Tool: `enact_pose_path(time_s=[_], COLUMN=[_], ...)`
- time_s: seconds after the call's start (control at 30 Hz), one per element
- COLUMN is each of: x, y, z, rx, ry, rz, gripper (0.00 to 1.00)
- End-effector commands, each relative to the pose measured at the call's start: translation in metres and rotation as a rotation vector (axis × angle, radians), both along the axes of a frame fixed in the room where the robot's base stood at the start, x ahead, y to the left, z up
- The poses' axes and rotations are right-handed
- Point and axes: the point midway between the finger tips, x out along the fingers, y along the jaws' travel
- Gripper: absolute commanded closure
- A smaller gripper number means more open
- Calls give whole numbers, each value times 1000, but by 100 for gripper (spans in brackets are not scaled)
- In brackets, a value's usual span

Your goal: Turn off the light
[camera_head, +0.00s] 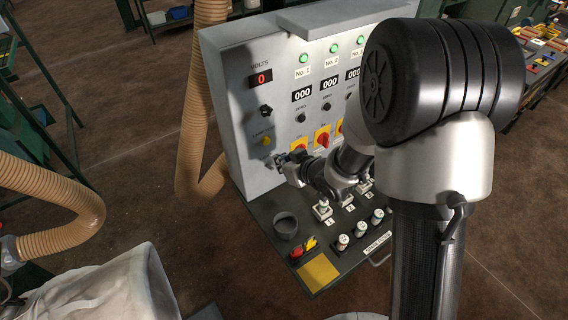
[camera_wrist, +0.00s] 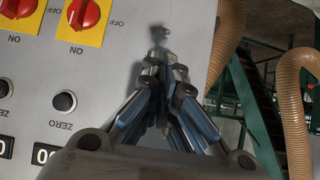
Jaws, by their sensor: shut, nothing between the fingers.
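A grey control panel (camera_head: 225,80) stands upright, with green round lamps (camera_head: 304,58) along its top that look lit. A small metal toggle-like switch (camera_wrist: 160,33) sticks out of the panel face in the wrist view. My gripper (camera_wrist: 165,64) is shut and empty, its fingertips just short of that switch; I cannot tell whether they touch. In the head view my gripper (camera_head: 279,162) is at the lower left of the panel face, below a yellow button (camera_head: 266,141), and it hides the switch there.
Red rotary switches on yellow plates (camera_wrist: 84,14) sit beside my gripper. A black knob (camera_head: 265,111) and a red display reading 0 (camera_head: 261,78) are above it. A tan hose (camera_head: 196,110) hangs at the panel's left.

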Motion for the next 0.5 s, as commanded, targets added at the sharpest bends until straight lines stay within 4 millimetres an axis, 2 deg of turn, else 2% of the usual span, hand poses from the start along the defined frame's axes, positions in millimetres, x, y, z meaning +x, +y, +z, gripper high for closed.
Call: enact_pose_path(time_s=[0.2,0.5], x=[25,41], y=[19,28], z=[-25,-36], rx=[0,-1], ry=[1,1], rz=[2,0], gripper=[100,100])
